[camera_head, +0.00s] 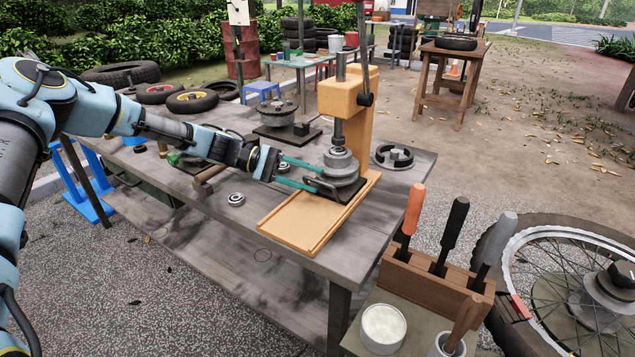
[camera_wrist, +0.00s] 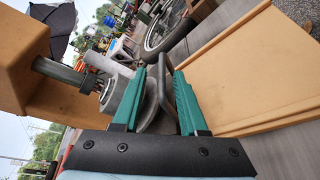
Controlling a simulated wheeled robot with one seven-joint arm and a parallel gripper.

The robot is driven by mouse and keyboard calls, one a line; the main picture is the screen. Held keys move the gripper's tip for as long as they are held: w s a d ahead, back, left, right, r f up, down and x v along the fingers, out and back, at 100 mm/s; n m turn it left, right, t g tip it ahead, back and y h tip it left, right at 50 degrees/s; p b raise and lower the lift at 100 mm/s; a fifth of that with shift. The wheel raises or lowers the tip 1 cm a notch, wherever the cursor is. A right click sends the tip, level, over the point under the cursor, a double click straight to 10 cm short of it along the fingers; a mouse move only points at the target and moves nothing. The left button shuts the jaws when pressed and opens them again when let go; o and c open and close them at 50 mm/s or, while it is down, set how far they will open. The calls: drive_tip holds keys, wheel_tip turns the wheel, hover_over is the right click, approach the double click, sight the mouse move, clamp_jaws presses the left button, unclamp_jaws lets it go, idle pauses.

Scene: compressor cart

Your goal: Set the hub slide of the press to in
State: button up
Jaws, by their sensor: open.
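The orange press (camera_head: 354,105) stands on the grey workbench with its ram pointing down. Its hub slide is a dark plate (camera_head: 352,190) with a looped handle (camera_head: 322,188) and a grey metal hub (camera_head: 341,167) on it. The hub is beneath or nearly beneath the ram. The orange track (camera_head: 300,225) lies bare in front of the slide. My gripper (camera_head: 316,178) is open, with its green fingers reaching to the handle. In the wrist view the handle (camera_wrist: 165,88) shows between the fingers (camera_wrist: 160,95); contact cannot be told. The hub (camera_wrist: 112,92) is partly hidden behind one finger.
A small bearing (camera_head: 236,199) lies on the workbench (camera_head: 215,225) left of the track. A dark ring part (camera_head: 392,156) lies right of the press, and another hub (camera_head: 277,113) stands behind. A wooden tool rack (camera_head: 437,282) with upright handles stands at the front right.

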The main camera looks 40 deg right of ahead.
drive_tip(key=b+v, duration=0.1)
drive_tip(key=v, duration=0.7)
drive_tip(key=shift+w, duration=0.1)
drive_tip(key=a+t+y, duration=0.1)
drive_tip(key=a, duration=0.2)
drive_tip(key=a+f+t+y+p, duration=0.1)
drive_tip(key=a+t, duration=0.1)
drive_tip(key=a, duration=0.2)
drive_tip(key=a+t+y, duration=0.1)
drive_tip(key=a, duration=0.2)
drive_tip(key=shift+w+a+f+n+t, duration=0.1)
drive_tip(key=shift+a+f+n+t, duration=0.1)
drive_tip(key=shift+f+n+t, duration=0.15)
drive_tip(key=a+r+n+t+y+p, duration=0.1)
drive_tip(key=a+r+t, duration=0.2)
drive_tip(key=a, duration=0.8)
drive_tip(key=s+a+r+n+t+y+p, duration=0.1)
drive_tip(key=a+r+t+y, duration=0.1)
drive_tip(key=a, duration=0.9)
drive_tip(key=s+a+r+n+t+y+p, duration=0.1)
drive_tip(key=a+r+t, duration=0.3)
drive_tip(key=a, duration=0.8)
drive_tip(key=shift+t+y+p, duration=0.45)
drive_tip(key=shift+y+p, duration=0.05)
drive_tip(key=shift+y, duration=0.1)
